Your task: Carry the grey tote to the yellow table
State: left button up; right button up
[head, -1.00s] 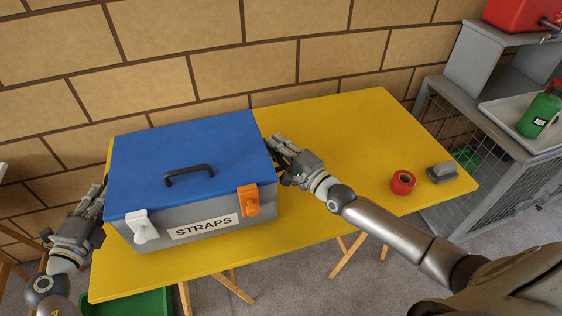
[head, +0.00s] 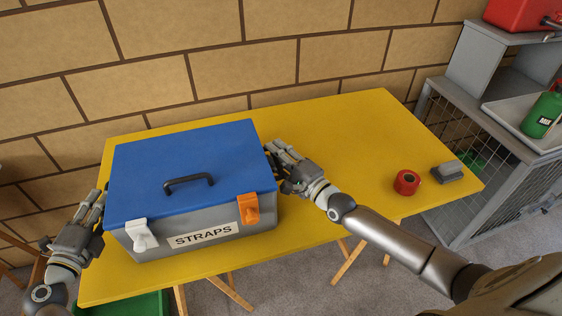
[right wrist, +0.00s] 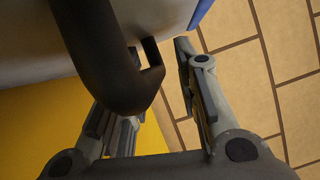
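The grey tote (head: 158,243) has a blue lid with a black top handle, a white latch, an orange latch and a "STRAPS" label. In the head view it is level on the left part of the yellow table (head: 335,145) and appears to rest on it. My right gripper (head: 272,162) is at the tote's right side. In the right wrist view its fingers (right wrist: 158,95) stand apart on either side of a dark side handle (right wrist: 105,50), with a gap visible. My left gripper (head: 100,206) is at the tote's left side; its grip there is hidden.
A red tape roll (head: 407,182) and a grey block (head: 447,171) lie at the table's right end. A grey cage cabinet (head: 490,190) with a tray and green bottle (head: 541,115) stands to the right. A brick wall is behind. The table's middle is clear.

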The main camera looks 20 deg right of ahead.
pick_arm(q)
jog(key=v, duration=1.2)
pick_arm(e)
jog(key=r+v, duration=0.1)
jog(key=v, duration=1.1)
jog(key=shift+f, duration=0.45)
